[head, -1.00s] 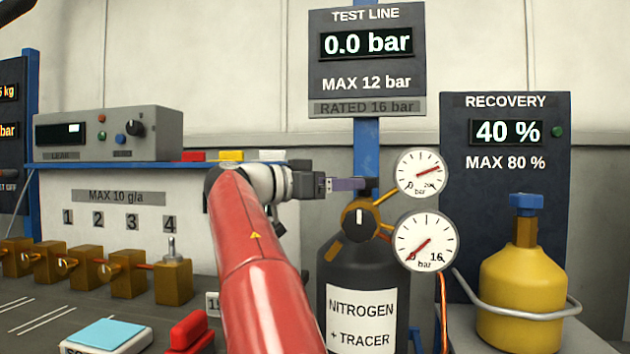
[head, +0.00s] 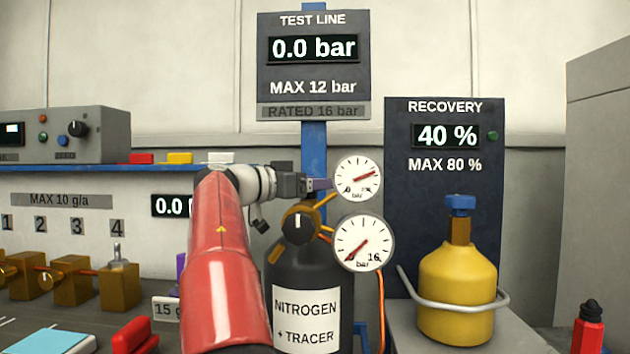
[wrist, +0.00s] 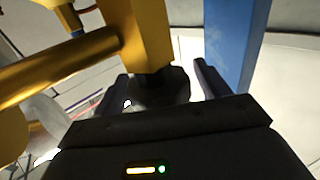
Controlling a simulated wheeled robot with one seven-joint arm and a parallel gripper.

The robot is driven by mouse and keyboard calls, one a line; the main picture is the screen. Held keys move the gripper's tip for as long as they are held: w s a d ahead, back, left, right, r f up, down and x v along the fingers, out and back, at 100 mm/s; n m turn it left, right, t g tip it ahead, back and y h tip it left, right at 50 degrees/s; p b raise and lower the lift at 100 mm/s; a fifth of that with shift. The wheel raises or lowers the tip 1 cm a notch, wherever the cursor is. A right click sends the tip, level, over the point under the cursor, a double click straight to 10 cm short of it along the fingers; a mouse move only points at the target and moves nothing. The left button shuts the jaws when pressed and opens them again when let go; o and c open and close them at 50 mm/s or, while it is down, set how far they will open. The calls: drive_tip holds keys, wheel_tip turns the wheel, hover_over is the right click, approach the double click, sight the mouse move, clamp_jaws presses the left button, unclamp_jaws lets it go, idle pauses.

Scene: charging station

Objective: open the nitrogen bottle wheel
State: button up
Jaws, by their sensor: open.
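The dark grey nitrogen bottle (head: 307,315) stands upright with a white label, a brass valve and a black regulator knob (head: 297,228). My gripper (head: 320,184) is at the top of the valve, behind the upper gauge's left side. In the wrist view a dark ribbed wheel (wrist: 162,87) sits on the brass valve body (wrist: 150,40). My open gripper (wrist: 166,82) has one finger on each side of the wheel. A gap shows at the right finger; contact on the left is unclear. In the head view the wheel is hidden or too small to make out.
Two round gauges (head: 364,243) sit close to the right of my gripper. A blue post (head: 314,150) rises behind the valve. A yellow recovery cylinder (head: 458,290) stands at right. The shelf (head: 80,167) and brass valves (head: 120,285) are at left.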

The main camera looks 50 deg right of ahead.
drive_tip(key=shift+d, duration=0.1)
drive_tip(key=c, duration=1)
drive_tip(key=shift+f+t+b, duration=0.15)
drive_tip(key=shift+t+b, duration=0.25)
drive_tip(key=shift+b, duration=0.2)
drive_tip(key=n+t+b, duration=0.2)
drive_tip(key=shift+t, duration=0.3)
drive_tip(key=shift+w+n+t+b, duration=0.2)
drive_tip(key=shift+n+t+b, duration=0.65)
drive_tip(key=shift+t, duration=0.55)
drive_tip(key=shift+w+n+t+b, duration=0.15)
drive_tip(key=shift+n+t+b, duration=0.45)
drive_tip(key=shift+n+t, duration=0.65)
drive_tip(key=shift+t, duration=0.25)
